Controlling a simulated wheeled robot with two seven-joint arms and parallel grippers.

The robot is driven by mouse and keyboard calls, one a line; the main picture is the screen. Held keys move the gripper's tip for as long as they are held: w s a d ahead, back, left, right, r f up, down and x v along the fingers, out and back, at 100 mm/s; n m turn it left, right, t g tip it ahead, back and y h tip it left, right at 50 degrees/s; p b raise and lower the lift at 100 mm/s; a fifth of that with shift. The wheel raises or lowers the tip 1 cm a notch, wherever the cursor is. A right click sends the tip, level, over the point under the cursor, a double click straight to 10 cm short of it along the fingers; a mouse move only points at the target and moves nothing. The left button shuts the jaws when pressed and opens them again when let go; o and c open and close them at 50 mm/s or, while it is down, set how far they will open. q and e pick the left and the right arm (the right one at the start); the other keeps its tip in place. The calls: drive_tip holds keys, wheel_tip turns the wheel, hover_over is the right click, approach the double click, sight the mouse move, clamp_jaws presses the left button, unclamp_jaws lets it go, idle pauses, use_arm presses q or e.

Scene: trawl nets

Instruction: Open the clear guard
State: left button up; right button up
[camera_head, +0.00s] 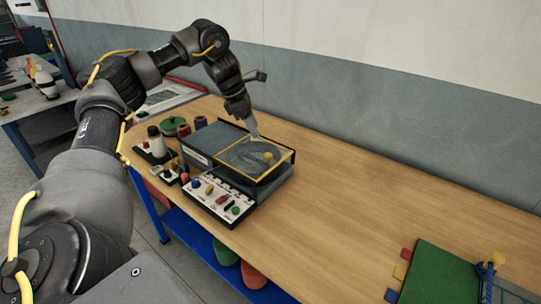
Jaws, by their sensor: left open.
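The clear guard (244,165) is a see-through panel with a yellow edge in a dark frame. It lies over the top of a grey machine (205,145) on the wooden table. A round yellow knob (268,156) shows at the guard's right part. My left gripper (254,132) is above the guard's far edge, pointing down, open with nothing seen between its fingers. I cannot tell whether its tips touch the frame. My right gripper is not in view.
A white control panel (216,197) with coloured knobs fronts the machine. Spools and a bottle (156,141) stand left of it. A green board (436,273) lies at the table's near right. The wooden table (355,200) between is clear. A wall runs behind.

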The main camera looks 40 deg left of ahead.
use_arm(q)
drive_tip(key=b, duration=0.2)
hover_over(268, 154)
drive_tip(key=s+a, duration=0.2)
drive_tip(key=s, duration=0.1)
drive_tip(key=f, duration=0.5)
drive_tip(key=shift+w, duration=0.2)
drive_tip(key=x, duration=0.3)
drive_tip(key=shift+w+d+f, duration=0.15)
drive_tip(key=shift+w+f, duration=0.15)
drive_tip(key=shift+w, duration=0.05)
drive_tip(key=shift+x, duration=0.95)
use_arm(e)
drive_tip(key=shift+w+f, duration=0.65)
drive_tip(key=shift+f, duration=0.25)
use_arm(q)
clamp_jaws()
